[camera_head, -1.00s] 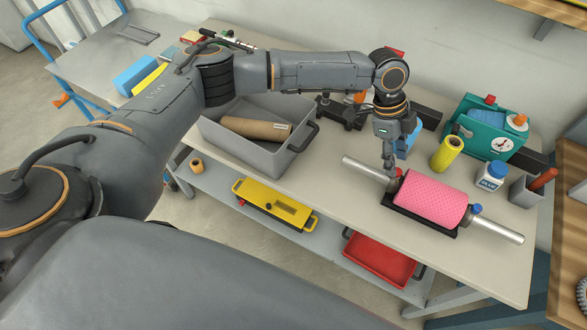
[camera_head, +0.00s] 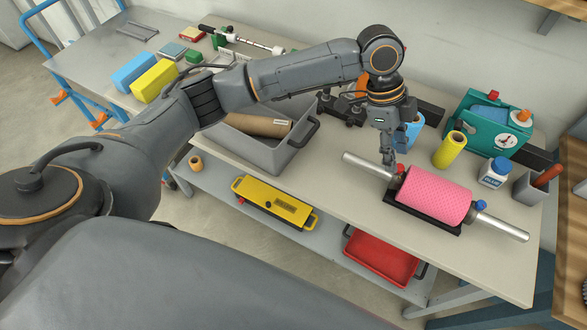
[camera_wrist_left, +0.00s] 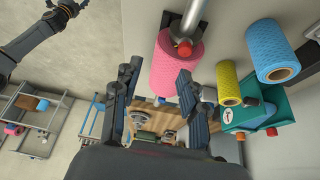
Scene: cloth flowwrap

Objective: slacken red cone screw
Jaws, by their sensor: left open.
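The red cone screw (camera_head: 399,170) sits at the left end of the pink roll (camera_head: 436,196), by the metal shaft (camera_head: 367,166). It also shows in the left wrist view (camera_wrist_left: 185,48) against the end of the roll (camera_wrist_left: 168,72). My left gripper (camera_head: 389,158) points down just left of and behind the red screw, near the shaft; exact contact cannot be told. In the left wrist view its two fingers (camera_wrist_left: 158,72) are spread apart with nothing between them. A dark arm end (camera_wrist_left: 68,9), seemingly my right gripper, shows at the upper left; its fingers are unclear.
A blue screw (camera_head: 480,206) is at the roll's other end. A grey bin (camera_head: 268,148) is left. The bench front is clear.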

